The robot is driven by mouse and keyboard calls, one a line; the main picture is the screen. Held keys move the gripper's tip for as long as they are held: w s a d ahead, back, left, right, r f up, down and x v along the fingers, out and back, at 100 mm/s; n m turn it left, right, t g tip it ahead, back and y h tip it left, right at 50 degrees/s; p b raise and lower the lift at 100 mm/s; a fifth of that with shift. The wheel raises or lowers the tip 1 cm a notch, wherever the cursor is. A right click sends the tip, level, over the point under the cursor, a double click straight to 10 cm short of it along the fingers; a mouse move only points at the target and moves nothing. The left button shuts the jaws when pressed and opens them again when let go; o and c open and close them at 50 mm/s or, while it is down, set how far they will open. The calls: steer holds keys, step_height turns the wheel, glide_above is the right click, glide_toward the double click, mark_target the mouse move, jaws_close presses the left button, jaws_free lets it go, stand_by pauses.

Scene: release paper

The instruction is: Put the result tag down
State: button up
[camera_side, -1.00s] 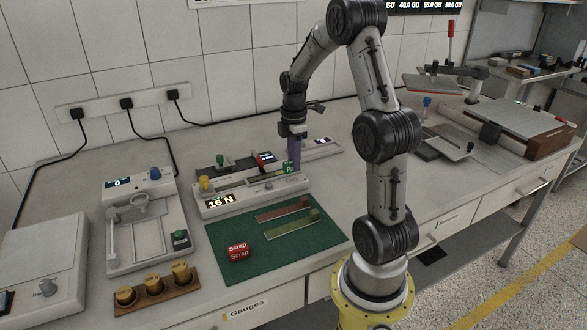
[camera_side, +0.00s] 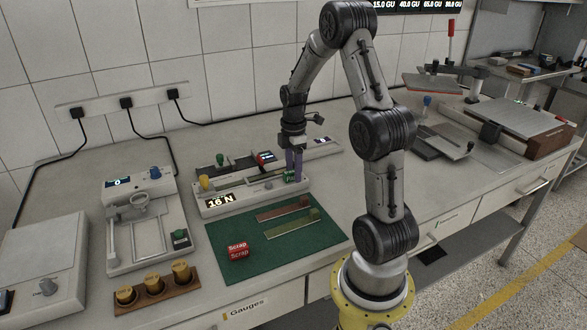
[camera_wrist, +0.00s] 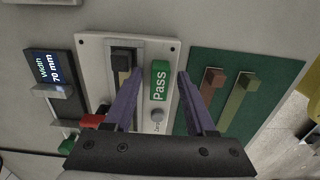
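The green Pass tag (camera_side: 289,177) stands at the right end of the white tester (camera_side: 212,209) whose display reads 16 N. In the wrist view the Pass tag (camera_wrist: 160,80) is beside the dark clamp, with a round grey knob just below it. My gripper (camera_side: 295,172) is low over that end of the tester. In the wrist view my gripper (camera_wrist: 160,74) has its two purple fingers spread, one on each side of the tag, with gaps showing. Whether the tag's underside touches the tester is hard to see.
Red Scrap tags (camera_side: 238,254) sit on the green mat (camera_side: 222,236), with a red strip (camera_side: 283,211) and an olive strip (camera_side: 292,224). A width gauge (camera_wrist: 52,75) reading 70 mm stands behind the tester. The mat's near right part is clear.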

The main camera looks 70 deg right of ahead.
mark_target(293, 171)
steer(key=shift+r, duration=0.1)
step_height(293, 171, up, 12)
steer(key=a+r+m+t, duration=0.15)
steer(key=a+r, duration=0.25)
steer(key=a, duration=0.5)
steer(key=s+a+m+t, duration=0.2)
steer(key=s+a, duration=0.3)
steer(key=a, duration=0.4)
steer(key=s+a+r+m+t, duration=0.1)
steer(key=s+a+m, duration=0.4)
steer(key=a, duration=0.5)
steer(key=shift+s+t, duration=0.2)
steer(key=shift+t, duration=0.35)
steer(key=shift+m, duration=0.25)
